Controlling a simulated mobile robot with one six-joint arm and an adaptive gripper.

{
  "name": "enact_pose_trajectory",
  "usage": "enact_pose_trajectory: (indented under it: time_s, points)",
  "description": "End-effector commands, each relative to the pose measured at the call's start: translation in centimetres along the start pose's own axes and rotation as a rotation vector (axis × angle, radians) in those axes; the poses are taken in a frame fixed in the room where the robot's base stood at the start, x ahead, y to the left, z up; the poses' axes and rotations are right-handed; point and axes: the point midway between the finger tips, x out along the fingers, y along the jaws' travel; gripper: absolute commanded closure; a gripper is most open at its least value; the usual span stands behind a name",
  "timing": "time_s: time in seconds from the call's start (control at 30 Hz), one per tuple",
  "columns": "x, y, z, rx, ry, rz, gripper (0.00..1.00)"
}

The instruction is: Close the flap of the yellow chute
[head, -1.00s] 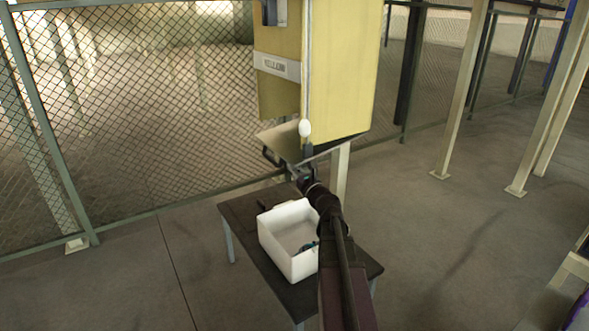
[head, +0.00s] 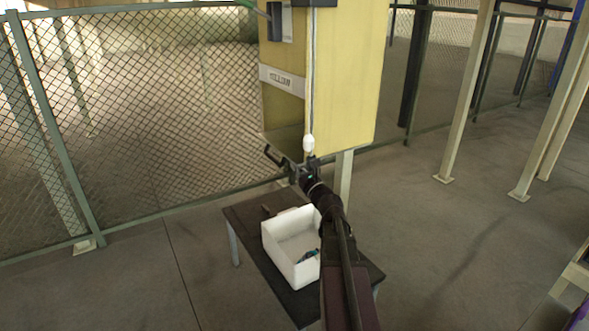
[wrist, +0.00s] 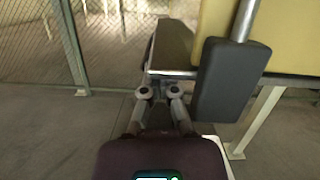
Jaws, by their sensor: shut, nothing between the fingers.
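The yellow chute (head: 345,75) stands in the upper middle of the head view, with a white label on its front. Its flap (head: 284,142) is a grey panel at the bottom of the front, seen at a steep angle. How far it stands open is hard to tell. In the wrist view, a dark panel with a bright metal edge (wrist: 172,74), likely the flap, lies just ahead of my gripper (wrist: 157,92). My gripper is shut and empty. In the head view it is at the chute's lower front (head: 290,168), close below the flap; contact cannot be made out.
A dark grey block on a rod (wrist: 225,80) hangs close on the right in the wrist view. A white bin (head: 290,250) stands on a dark table (head: 245,215) below the chute. A wire fence (head: 150,110) runs behind.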

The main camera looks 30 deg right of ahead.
Motion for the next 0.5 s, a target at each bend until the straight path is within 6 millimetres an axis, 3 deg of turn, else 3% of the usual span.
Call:
enact_pose_trajectory:
  time_s: [0.27,0.5]
  points:
    - [0.2,0.2,0.1,0.005,-0.008,0.009,1.00]
    - [-0.1,0.3,-1.1,0.004,-0.006,0.008,1.00]
